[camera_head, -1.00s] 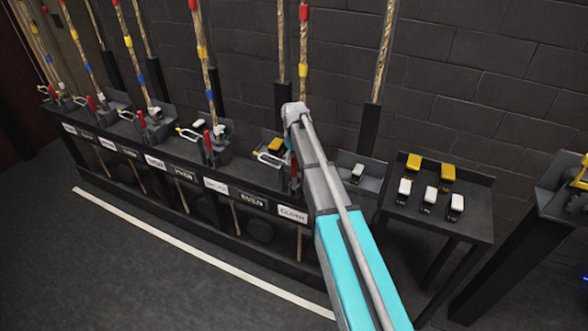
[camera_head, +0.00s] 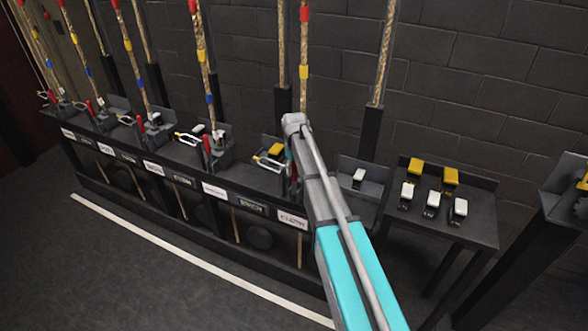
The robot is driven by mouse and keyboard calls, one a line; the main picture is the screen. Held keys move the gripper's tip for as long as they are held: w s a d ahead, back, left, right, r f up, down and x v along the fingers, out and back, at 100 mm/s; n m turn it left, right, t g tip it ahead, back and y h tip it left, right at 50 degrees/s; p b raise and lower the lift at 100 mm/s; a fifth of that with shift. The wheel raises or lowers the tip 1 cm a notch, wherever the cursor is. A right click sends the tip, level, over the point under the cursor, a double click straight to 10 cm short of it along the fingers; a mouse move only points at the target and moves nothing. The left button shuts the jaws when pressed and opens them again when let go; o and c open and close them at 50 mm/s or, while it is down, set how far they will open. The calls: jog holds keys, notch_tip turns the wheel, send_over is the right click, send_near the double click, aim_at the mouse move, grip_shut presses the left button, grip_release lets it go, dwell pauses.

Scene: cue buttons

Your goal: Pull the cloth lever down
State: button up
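The label that appears to read "CLOTH" (camera_head: 292,219) is on the front of the dark lever rack (camera_head: 150,205), at its right end. A red lever (camera_head: 293,170) stands above this label. It looks upright, but my arm hides most of it. A rope with red and yellow bands (camera_head: 304,72) rises behind it. My grey and turquoise arm reaches up from the bottom right, and its bent joint is in front of the rope. My gripper is hidden behind the arm, so its fingers and any contact with the lever cannot be seen.
More red levers and banded ropes line the rack to the left. A side table (camera_head: 470,232) with several white and yellow blocks stands to the right. A brick wall (camera_head: 480,75) closes the back. The floor (camera_head: 120,265) in front, with a white line, is clear.

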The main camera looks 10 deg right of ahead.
grip_shut()
jog(key=shift+s+d, duration=0.15)
